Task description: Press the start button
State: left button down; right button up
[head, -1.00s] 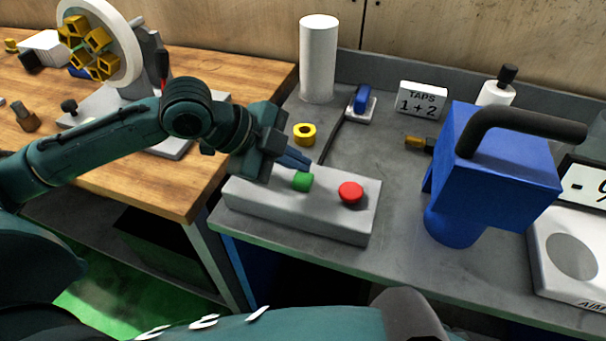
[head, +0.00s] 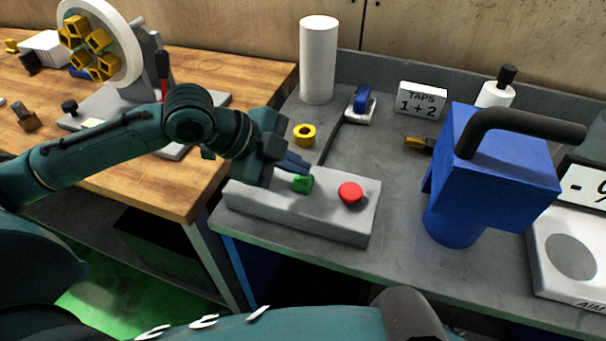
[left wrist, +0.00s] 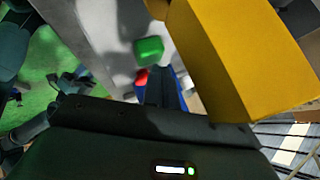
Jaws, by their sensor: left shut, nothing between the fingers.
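A grey control box (head: 325,218) sits at the front left of the grey bench. It has a green button (head: 302,184) and, to its right, a red button (head: 350,193). The green button (left wrist: 148,50) and part of the red button (left wrist: 141,77) also show in the left wrist view. My left gripper (head: 303,167) is shut and empty, its fingertips close above and behind the green button. I cannot tell whether they touch it. The fingers (left wrist: 165,90) also show in the left wrist view. My right gripper is not in view.
A yellow ring (head: 304,134) lies behind the box. A large blue container (head: 490,170) with a dark handle stands to the right. A white cylinder (head: 318,60) stands at the back. A large yellow object (left wrist: 240,50) fills the left wrist view's upper right.

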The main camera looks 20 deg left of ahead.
aim_at(297, 177)
pick_arm(q)
jog(key=shift+f, duration=0.65)
dwell(0.9)
jog(key=shift+r+p, duration=1.05)
jog(key=shift+p, duration=0.05)
notch_tip(297, 177, up, 5)
jog(key=p, duration=0.5)
jog(key=shift+w+f, duration=0.1)
jog(key=shift+f, duration=0.05)
jog(key=shift+w+p, duration=0.1)
jog(key=shift+p, duration=0.3)
jog(key=shift+r, duration=0.25)
